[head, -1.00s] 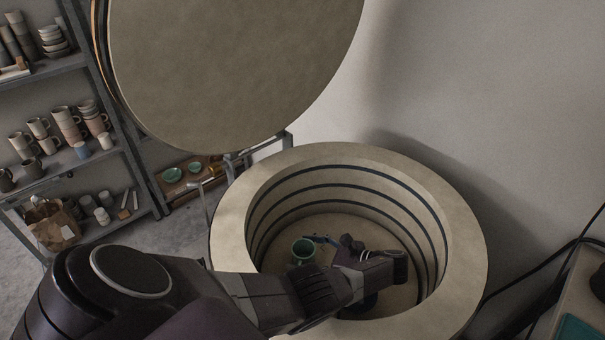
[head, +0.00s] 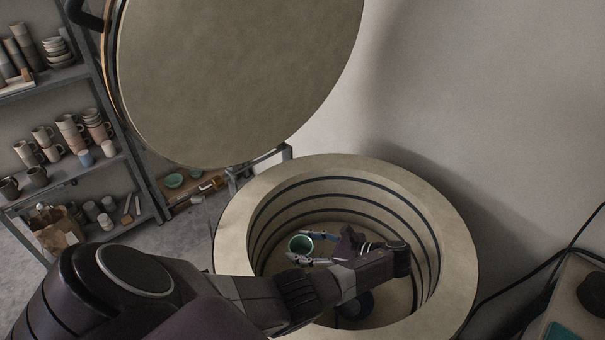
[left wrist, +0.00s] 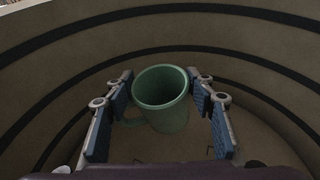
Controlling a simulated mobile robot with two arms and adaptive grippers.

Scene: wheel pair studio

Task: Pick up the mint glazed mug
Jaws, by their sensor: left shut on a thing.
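The mint glazed mug (head: 300,244) is inside the round kiln (head: 232,225), near its far left wall. My left gripper (head: 306,249) reaches down into the kiln and is shut on the mug. In the left wrist view, the mug (left wrist: 168,105) is between the two blue finger pads, mouth toward the camera, with its handle to the left. The mug looks raised off the kiln floor, but its base is hidden. My right gripper is not in view.
A dark blue round thing (head: 355,305) lies in the kiln, partly behind my arm. The open kiln lid (head: 235,80) stands above. Shelves of pottery (head: 70,165) are at left. A table (head: 570,300) and cables are at right.

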